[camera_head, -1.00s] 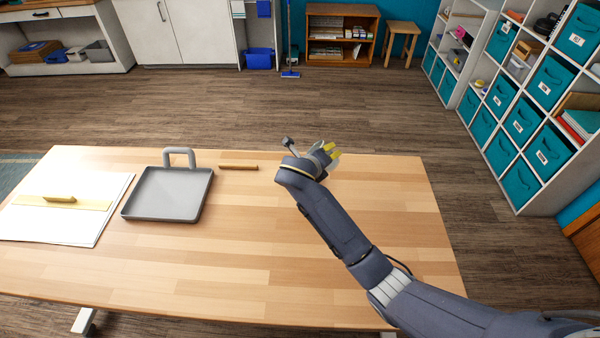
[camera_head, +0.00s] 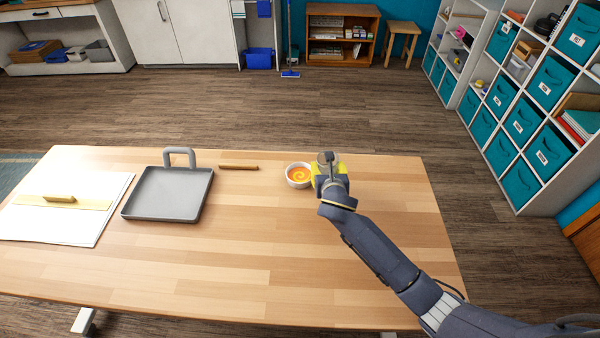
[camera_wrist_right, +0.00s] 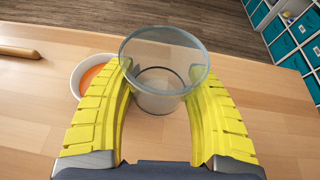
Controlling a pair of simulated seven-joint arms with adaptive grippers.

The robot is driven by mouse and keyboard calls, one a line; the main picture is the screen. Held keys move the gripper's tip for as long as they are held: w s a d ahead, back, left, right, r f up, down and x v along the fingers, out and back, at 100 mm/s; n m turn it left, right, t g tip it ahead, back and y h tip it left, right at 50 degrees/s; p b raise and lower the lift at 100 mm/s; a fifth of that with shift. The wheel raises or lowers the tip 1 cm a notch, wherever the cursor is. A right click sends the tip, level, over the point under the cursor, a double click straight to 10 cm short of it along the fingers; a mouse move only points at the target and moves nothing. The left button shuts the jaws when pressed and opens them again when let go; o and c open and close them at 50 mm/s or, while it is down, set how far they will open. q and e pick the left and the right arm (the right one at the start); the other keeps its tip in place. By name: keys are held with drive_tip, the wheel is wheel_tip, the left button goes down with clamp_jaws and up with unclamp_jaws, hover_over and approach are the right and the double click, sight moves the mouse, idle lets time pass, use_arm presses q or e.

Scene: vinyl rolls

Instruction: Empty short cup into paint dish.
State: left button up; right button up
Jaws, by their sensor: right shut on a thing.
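The short cup (camera_wrist_right: 160,98) is clear and round, and it looks empty and upright in the right wrist view. In the head view its rim (camera_head: 328,156) just shows above my gripper. My right gripper (camera_head: 329,170) is shut on it, with a yellow finger on each side. The paint dish (camera_head: 299,176) is a small white bowl with an orange and yellow swirl. It stands on the table just left of the cup. In the right wrist view the left finger and cup partly hide the dish (camera_wrist_right: 78,75). My left gripper is in neither view.
A grey tray with a handle (camera_head: 168,195) and a wooden rod (camera_head: 239,167) lie left of the dish. White sheets (camera_head: 95,225) with a yellow-handled strip lie at the far left. The front and middle of the wooden table (camera_head: 260,265) are clear.

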drive_tip(key=s+d+r, duration=0.2)
drive_tip(key=d+r, duration=0.3)
drive_tip(key=shift+s+d, duration=0.25)
drive_tip(key=shift+s, duration=0.05)
idle(0.4)
idle(0.5)
